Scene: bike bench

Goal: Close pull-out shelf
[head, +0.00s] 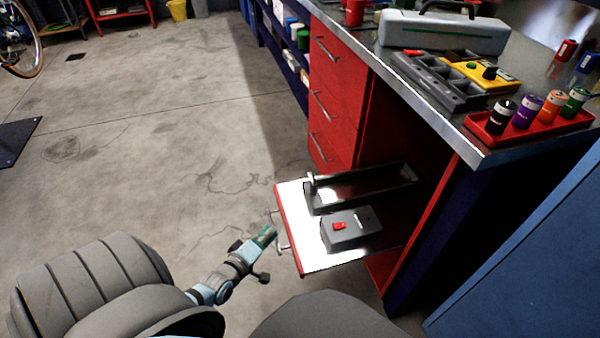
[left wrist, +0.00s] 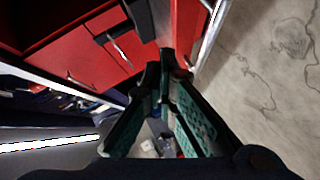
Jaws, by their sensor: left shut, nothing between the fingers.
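The pull-out shelf (head: 312,259) sticks out low from the red bench, with a white top, a red front edge and a silver bar handle (head: 279,231) facing left. My left gripper (head: 268,236) is shut and empty, just left of the handle. I cannot tell whether it touches the handle. The left wrist view shows its green-padded fingers (left wrist: 160,80) close up, with a red front panel and a metal bar (left wrist: 209,32) beyond them. My right gripper is not in view.
On the shelf are a dark open tray (head: 365,186) and a grey box (head: 350,229) with a red switch. Red drawers (head: 335,105) stand behind it. The benchtop (head: 452,133) holds a toolbox, battery-like cylinders and a grey organizer.

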